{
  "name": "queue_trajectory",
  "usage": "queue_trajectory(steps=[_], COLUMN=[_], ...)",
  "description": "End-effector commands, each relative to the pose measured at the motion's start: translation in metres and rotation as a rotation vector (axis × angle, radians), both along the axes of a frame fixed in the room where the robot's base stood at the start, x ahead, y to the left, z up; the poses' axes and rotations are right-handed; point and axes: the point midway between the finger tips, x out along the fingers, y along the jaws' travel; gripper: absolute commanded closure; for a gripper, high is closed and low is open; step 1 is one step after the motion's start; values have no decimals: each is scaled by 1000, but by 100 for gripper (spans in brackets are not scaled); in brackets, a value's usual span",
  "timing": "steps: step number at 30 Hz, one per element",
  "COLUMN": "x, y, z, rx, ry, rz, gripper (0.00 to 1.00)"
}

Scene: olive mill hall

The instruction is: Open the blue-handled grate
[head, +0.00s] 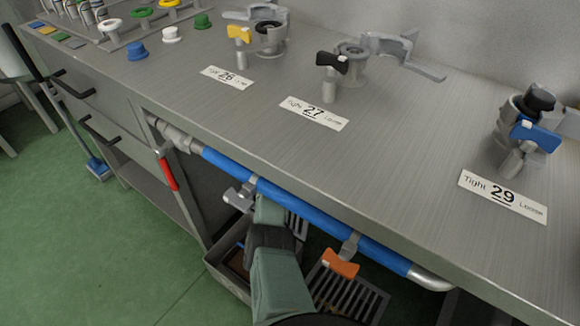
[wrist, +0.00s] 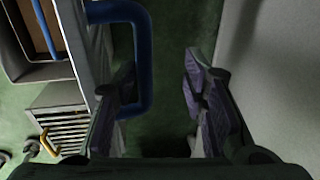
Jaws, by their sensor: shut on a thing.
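The blue handle (wrist: 143,60) is a squared loop in the middle of the wrist view, fixed to a grey panel (wrist: 98,45) seen nearly edge-on. My gripper (wrist: 160,95) has one finger inside the loop and one outside, around the handle's upright bar. It is shut on the handle, though the exact contact is hard to see in the dark picture. In the head view my arm reaches under the counter, and the handle and fingertips are hidden there. Slats of a grate (head: 298,228) show beside my arm; I cannot tell if they belong to the blue-handled grate.
A blue pipe (head: 315,211) runs along the counter's front, above my arm. An orange lever (head: 340,263) hangs near another slatted grate (head: 352,300). A grey bin (head: 222,278) stands left of my arm. The green floor (head: 90,240) at left is mostly clear.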

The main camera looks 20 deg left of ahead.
Motion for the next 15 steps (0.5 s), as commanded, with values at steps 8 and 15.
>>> queue_trajectory(steps=[8,15], x=[-1,-6], y=[5,7], z=[77,100], rx=[12,13], ry=[-36,-36], rz=[-5,-3], gripper=[67,67])
